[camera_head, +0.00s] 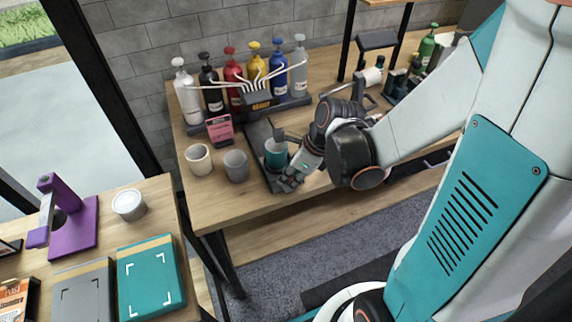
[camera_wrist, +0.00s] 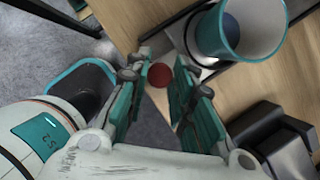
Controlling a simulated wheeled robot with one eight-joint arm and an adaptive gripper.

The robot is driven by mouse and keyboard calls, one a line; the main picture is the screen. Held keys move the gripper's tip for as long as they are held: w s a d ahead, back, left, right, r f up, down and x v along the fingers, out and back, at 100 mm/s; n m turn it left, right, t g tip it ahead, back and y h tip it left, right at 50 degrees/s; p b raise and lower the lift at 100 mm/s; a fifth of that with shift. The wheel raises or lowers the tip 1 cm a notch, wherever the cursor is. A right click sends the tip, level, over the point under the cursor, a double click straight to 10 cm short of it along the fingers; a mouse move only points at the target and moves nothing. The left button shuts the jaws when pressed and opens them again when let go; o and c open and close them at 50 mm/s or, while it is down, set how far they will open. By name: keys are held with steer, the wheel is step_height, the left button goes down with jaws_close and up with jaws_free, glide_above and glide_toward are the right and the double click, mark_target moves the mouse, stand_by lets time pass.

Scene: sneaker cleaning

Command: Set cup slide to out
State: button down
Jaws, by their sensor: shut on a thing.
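The teal cup (camera_head: 276,153) stands upright on the dark base (camera_head: 254,135) of the dispenser, below its nozzle. In the wrist view the cup (camera_wrist: 253,25) is at the upper right, its open mouth showing. A dark red round knob (camera_wrist: 160,75) sits at the front of the cup slide, between my fingertips. My gripper (camera_head: 289,182) is at the table's front edge, just in front of the cup, and its fingers (camera_wrist: 163,84) are shut on the knob. The gripper hides the knob and most of the slide in the head view.
A white cup (camera_head: 198,159) and a grey cup (camera_head: 236,165) stand left of the dispenser. Several pump bottles (camera_head: 232,78) line the wall behind. A pink card (camera_head: 219,129) stands in front of them. A side table with a purple device (camera_head: 75,225) is at the left.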

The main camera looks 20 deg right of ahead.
steer(key=shift+s, duration=0.2)
steer(key=c, duration=1.4)
jaws_free()
steer(key=shift+s, duration=0.15)
steer(key=shift+r, duration=0.1)
steer(key=shift+d+r, duration=0.2)
steer(key=shift+r, duration=0.2)
steer(key=s+d, duration=0.8)
steer(key=shift+s+d, duration=0.25)
steer(key=shift+s, duration=0.05)
steer(key=shift+w+r, duration=0.1)
